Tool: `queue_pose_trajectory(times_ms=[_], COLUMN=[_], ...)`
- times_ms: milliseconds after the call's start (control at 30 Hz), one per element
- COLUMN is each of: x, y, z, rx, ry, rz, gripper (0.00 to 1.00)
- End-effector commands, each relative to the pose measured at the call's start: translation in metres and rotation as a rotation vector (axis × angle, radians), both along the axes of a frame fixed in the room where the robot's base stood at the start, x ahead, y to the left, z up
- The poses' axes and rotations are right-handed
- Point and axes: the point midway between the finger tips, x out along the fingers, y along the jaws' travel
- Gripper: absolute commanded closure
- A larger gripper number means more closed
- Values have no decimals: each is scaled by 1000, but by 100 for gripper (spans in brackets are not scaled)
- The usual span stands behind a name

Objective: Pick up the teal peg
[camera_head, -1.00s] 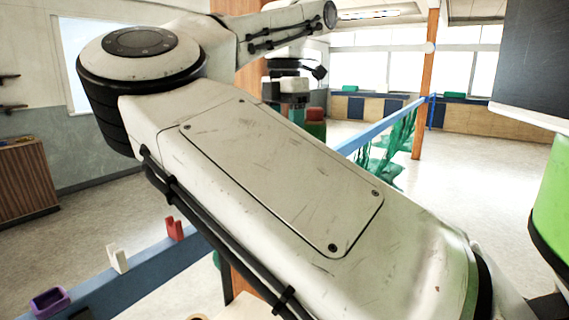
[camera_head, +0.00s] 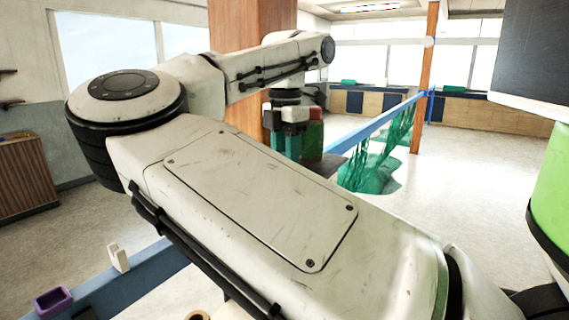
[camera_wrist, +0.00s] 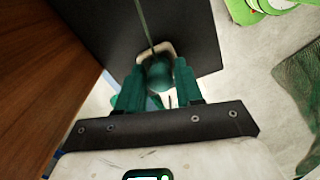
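My gripper (camera_wrist: 159,88) points at a dark flat surface in the wrist view, its two teal fingers spread apart. A rounded teal thing (camera_wrist: 158,74), probably the teal peg, shows between the fingertips. A gap seems to remain at its sides, but contact is hard to judge. A pale, curved piece (camera_wrist: 156,48) lies just beyond it. In the head view my gripper (camera_head: 287,143) hangs by the wooden post, and the peg cannot be made out there.
A dark board (camera_wrist: 190,30) lies under the gripper. A wooden post (camera_head: 240,30) stands close on the left. A red-and-green object (camera_head: 314,135) is beside the gripper. Green netting (camera_head: 385,160) hangs from a blue rail (camera_head: 375,125). A white clip (camera_head: 118,258) and purple holder (camera_head: 54,300) sit on the near rail.

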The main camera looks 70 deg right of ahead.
Motion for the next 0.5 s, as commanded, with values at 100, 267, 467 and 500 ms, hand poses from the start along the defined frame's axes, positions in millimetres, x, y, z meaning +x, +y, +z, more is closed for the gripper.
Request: queue_pose_trajectory(times_ms=[100,267,467,500], x=[0,0,0,0], y=[0,0,0,0], z=[0,0,0,0], rx=[0,0,0,0], ry=[0,0,0,0], rz=[0,0,0,0], gripper=[76,91,100,100])
